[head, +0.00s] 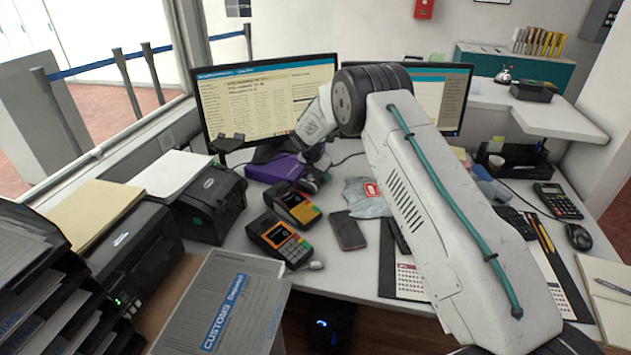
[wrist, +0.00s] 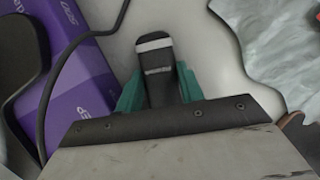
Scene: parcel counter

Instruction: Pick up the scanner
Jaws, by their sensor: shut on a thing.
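The scanner (wrist: 156,62) is a dark, narrow body with pale bands across it, seen between the teal fingers of my gripper (wrist: 160,88) in the wrist view. The fingers are shut on it from both sides. Its lower part is hidden by my gripper's body. In the head view my gripper (head: 322,165) points down at the desk in front of the left monitor, and a dark part of the scanner (head: 313,183) shows beneath it. I cannot tell whether the scanner touches the desk.
A purple box (head: 276,168) lies just left of the scanner, with a black cable over it in the wrist view. Two card terminals (head: 280,240), a phone (head: 347,231) and a grey plastic bag (head: 366,197) lie nearby. Monitors (head: 265,100) stand behind.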

